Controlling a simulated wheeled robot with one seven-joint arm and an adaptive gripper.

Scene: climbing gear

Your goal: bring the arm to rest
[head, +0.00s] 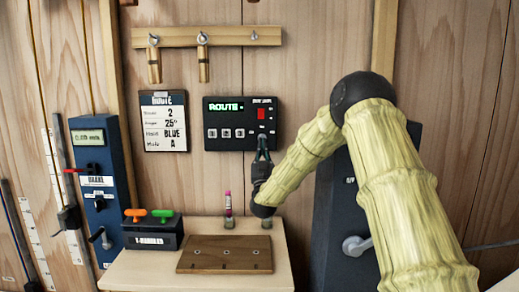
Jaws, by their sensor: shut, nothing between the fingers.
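My arm (390,160), with pale yellow-green bamboo-like links, reaches in from the right and bends at a dark elbow joint. My gripper (263,147) is dark and shut, with nothing held. It points up just below the lower right part of the black control box (227,106), overlapping its edge in the picture. I cannot tell whether it touches the box. The box shows "ROUTE" in green, a row of three buttons and a red switch.
A small table (125,276) holds a brown wooden board (224,262), a pink-topped peg (228,207) and a T-handle block (152,236). A blue brake box (101,200) stands left. A dark cabinet (335,235) with a lever stands right, behind my arm.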

